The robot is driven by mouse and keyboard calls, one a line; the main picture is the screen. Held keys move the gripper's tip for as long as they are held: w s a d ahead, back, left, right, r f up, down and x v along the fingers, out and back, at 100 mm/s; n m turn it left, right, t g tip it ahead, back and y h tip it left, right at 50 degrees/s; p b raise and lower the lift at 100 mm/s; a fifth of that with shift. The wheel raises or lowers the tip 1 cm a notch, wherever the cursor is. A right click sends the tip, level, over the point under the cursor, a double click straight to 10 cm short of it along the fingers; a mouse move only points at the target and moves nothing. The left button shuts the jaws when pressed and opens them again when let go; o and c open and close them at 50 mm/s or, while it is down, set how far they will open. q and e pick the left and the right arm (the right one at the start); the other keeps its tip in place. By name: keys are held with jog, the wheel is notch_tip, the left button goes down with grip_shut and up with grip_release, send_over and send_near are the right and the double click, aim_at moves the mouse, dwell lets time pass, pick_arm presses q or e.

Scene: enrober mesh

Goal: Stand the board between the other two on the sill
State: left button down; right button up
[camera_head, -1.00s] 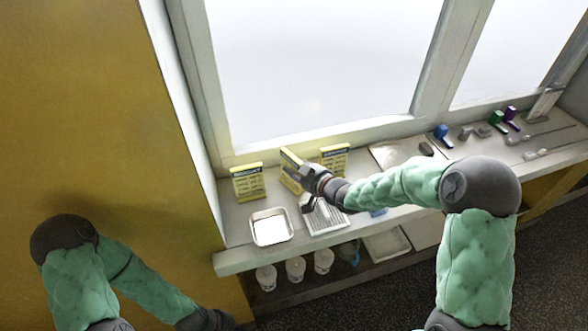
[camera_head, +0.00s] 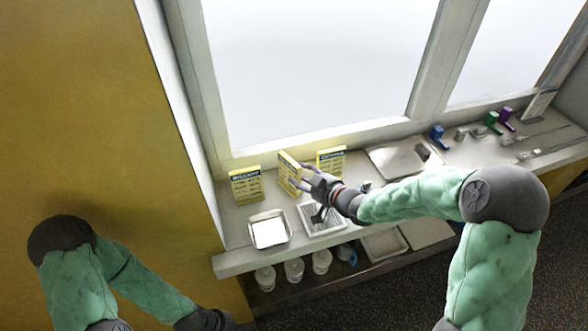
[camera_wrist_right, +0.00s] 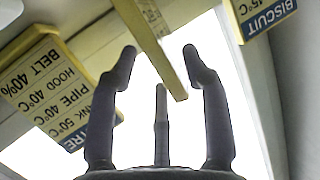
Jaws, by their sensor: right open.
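Three yellow boards with dark headings and printed lines stand on the sill (camera_head: 238,218) against the window. The left board (camera_head: 246,186) reads BISCUIT and also shows in the wrist view (camera_wrist_right: 266,14). The right board (camera_head: 331,160) shows upside down in the wrist view (camera_wrist_right: 52,85). The middle board (camera_head: 288,173) stands between them, turned at an angle to them. My right gripper (camera_head: 309,179) is open just right of the middle board. In the wrist view, this board (camera_wrist_right: 150,42) is edge-on between the spread fingertips (camera_wrist_right: 160,52), with gaps visible.
A metal tray (camera_head: 284,237) and a ribbed white tray (camera_head: 304,212) lie in front of the boards. A shiny plate (camera_head: 390,165) and small coloured items lie to the right. White jars (camera_head: 294,270) stand on the shelf below.

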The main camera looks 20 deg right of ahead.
jog(key=p+v, duration=0.1)
jog(key=v, duration=0.5)
jog(key=shift+s+d+r+p, duration=0.1)
jog(key=shift+s+p, duration=0.2)
jog(key=shift+s, duration=0.05)
pick_arm(q)
notch_tip(320, 180, up, 2)
